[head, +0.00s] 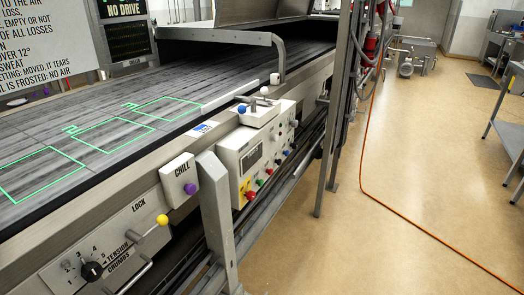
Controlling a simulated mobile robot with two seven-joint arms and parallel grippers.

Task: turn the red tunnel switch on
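A white control box (255,150) is mounted on the near side of the conveyor, with a display and a row of small coloured knobs. A red knob (249,195) sits low at its left end, beside a yellow label. Another small red knob (269,171) is farther along the row, near a green one (260,183). No readable label marks either as the tunnel switch, and their on or off state is too small to tell. Neither of my grippers is in view.
A grey post (216,215) stands in front of the conveyor, left of the box. A CHILL box (178,180) with a purple button and a yellow-knobbed LOCK lever (152,229) are nearer.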

